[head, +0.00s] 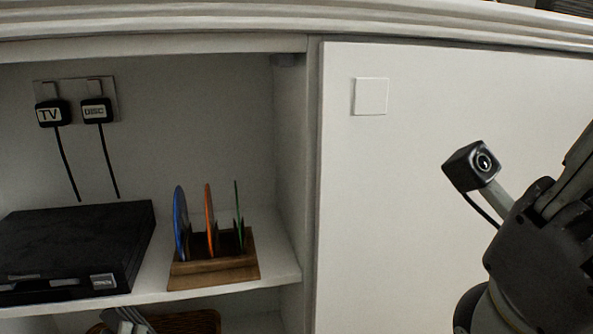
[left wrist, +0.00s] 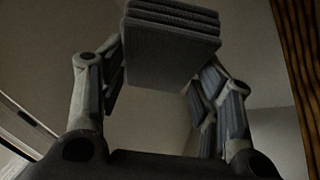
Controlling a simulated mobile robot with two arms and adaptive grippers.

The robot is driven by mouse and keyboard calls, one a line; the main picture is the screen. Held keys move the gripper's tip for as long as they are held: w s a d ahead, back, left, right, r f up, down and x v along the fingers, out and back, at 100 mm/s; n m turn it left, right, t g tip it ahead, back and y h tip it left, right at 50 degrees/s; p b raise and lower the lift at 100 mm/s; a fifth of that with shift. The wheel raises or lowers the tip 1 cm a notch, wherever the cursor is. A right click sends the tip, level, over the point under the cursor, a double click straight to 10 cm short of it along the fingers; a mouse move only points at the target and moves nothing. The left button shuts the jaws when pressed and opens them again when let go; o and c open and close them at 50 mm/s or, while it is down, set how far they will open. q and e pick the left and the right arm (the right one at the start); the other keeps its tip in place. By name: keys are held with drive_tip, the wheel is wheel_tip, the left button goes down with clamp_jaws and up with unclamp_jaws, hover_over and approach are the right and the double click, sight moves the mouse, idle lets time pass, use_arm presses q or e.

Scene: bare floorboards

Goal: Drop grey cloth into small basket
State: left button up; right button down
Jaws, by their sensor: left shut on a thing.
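In the left wrist view, my left gripper (left wrist: 160,85) is shut on the grey cloth (left wrist: 165,55), a thick folded stack between its two fingers. A brown woven surface, apparently the small basket's wall (left wrist: 297,70), runs along the right edge of that view. In the head view, the rim of a brown wicker basket (head: 190,320) shows below the shelf at the bottom edge; most of it is hidden. Grey parts, apparently of my left gripper (head: 128,322), show beside it. The cloth cannot be made out there. My right gripper (head: 545,235) is at the right edge, its fingertips not clear.
A white cabinet shelf (head: 222,284) lies above the basket. It bears a black box (head: 75,245) and a wooden rack (head: 215,272) with blue, orange and green discs. Two plugs hang on the back wall. A closed white panel (head: 400,220) is at the right.

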use_arm(q)
drive_tip(key=shift+f, duration=0.15)
drive_tip(key=o, duration=1)
drive_tip(key=s+d+f, duration=0.1)
drive_tip(key=s, duration=1.3)
drive_tip(key=shift+s+d+f, duration=0.15)
drive_tip(key=shift+s+d, duration=0.15)
drive_tip(key=shift+d, duration=0.05)
